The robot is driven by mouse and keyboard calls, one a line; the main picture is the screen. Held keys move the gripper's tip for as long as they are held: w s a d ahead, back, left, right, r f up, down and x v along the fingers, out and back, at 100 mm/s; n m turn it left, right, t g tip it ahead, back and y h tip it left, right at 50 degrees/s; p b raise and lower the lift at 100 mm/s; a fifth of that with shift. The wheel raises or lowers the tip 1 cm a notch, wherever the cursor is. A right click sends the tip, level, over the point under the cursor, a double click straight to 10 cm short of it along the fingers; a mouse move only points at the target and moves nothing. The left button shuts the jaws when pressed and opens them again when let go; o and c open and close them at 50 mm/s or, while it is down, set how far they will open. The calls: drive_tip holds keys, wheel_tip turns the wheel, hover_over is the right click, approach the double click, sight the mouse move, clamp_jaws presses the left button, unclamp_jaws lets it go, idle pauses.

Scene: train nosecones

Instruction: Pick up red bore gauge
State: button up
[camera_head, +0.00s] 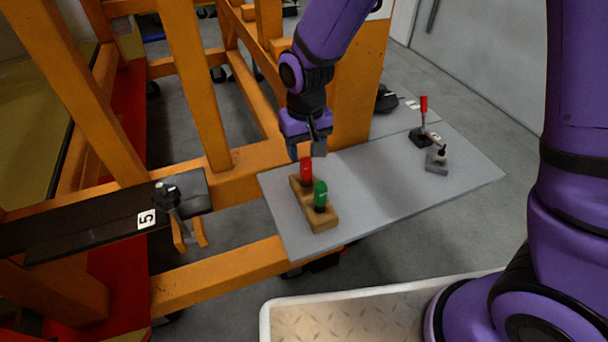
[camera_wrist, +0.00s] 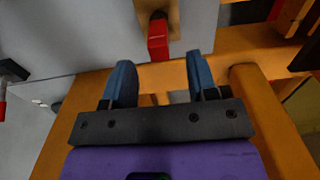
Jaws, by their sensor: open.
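The red bore gauge (camera_head: 306,170) stands upright in a wooden block (camera_head: 328,217) on a grey metal plate. A green gauge (camera_head: 320,196) stands in the same block, nearer the camera. My gripper (camera_head: 307,152) is open just above and behind the red gauge in the head view. In the wrist view, the red gauge (camera_wrist: 158,40) lies ahead of the gap between my two blue fingers (camera_wrist: 160,75), roughly centred and not between them. The green gauge is not visible in the wrist view.
The grey plate (camera_head: 400,195) has free room in its middle. A red-handled clamp (camera_head: 423,120) stands at its far right. Orange beams (camera_head: 195,80) rise behind and left. Another clamp (camera_head: 168,197) sits on a dark bar marked 5.

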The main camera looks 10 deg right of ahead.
sight(306, 160)
drive_tip(key=shift+w+f, duration=0.15)
drive_tip(key=shift+f, duration=3.15)
clamp_jaws()
